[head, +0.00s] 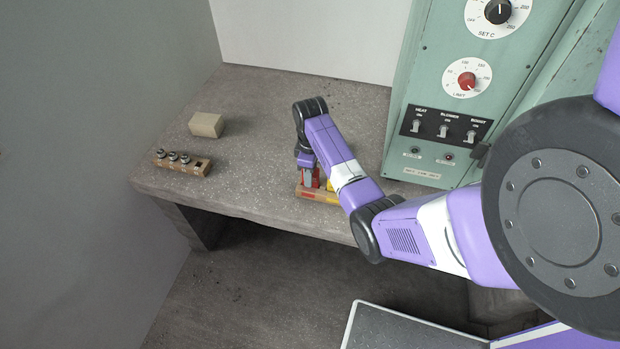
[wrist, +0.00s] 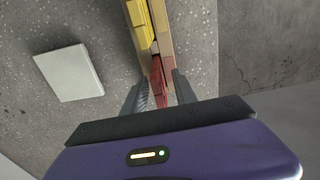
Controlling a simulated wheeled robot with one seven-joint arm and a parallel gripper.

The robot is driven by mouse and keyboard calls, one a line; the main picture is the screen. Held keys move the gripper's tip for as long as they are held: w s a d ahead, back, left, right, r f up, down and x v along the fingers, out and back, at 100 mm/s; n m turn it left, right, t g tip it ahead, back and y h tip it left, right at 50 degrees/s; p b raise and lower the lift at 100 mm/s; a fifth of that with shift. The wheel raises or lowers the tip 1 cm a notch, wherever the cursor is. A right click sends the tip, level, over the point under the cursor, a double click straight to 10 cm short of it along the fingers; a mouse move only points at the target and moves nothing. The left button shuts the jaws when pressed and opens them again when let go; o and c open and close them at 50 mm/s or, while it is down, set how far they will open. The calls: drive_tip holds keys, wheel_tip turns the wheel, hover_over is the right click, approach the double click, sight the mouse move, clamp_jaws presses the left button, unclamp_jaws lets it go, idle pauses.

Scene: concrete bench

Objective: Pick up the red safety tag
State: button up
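The red safety tag (wrist: 158,78) shows in the wrist view as a narrow red piece at the near end of a wooden holder (wrist: 163,22). In the head view, red (head: 316,177) shows beside my gripper at the holder (head: 318,196) near the bench's front edge. My gripper (head: 308,170) points down there, partly hidden by its own links. In the wrist view, my gripper's fingers (wrist: 161,82) stand apart on either side of the red piece, with slim gaps visible. The tag's lower part is hidden.
A yellow piece (wrist: 142,22) sits in the same holder, beyond the red one. A pale block (head: 206,124) and a wooden rack with several metal-topped pieces (head: 182,163) stand at the bench's left. A green control cabinet (head: 440,120) stands to the right.

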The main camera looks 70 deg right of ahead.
drive_tip(key=shift+f, duration=1.15)
clamp_jaws()
drive_tip(key=shift+r, duration=0.1)
